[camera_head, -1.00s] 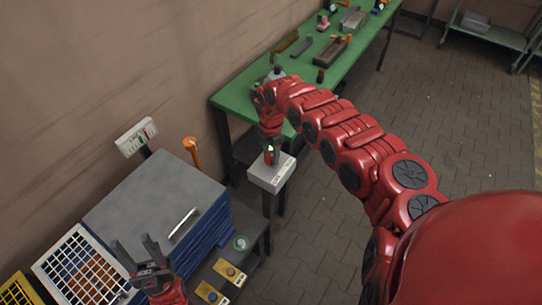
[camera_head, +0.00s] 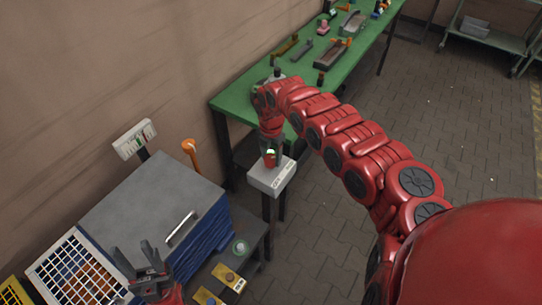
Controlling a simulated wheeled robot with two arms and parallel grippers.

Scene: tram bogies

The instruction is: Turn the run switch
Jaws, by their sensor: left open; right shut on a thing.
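The run switch box (camera_head: 264,176) is a light grey block on a dark post, near the middle of the head view, with small dark lettering on its front. My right gripper (camera_head: 270,158) points down onto the top of the box and is shut on the switch knob, which is mostly hidden by the gripper. A small red and green part shows at the fingertips. My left gripper (camera_head: 141,258) is open and empty at the lower left, its fingers pointing up in front of the grey-topped blue cabinet.
The grey-topped blue cabinet (camera_head: 158,188) stands left of the box. A white grid basket (camera_head: 78,272), yellow plates with buttons (camera_head: 228,276) and an orange handle (camera_head: 190,150) are near it. A green workbench (camera_head: 233,98) with tools stands behind.

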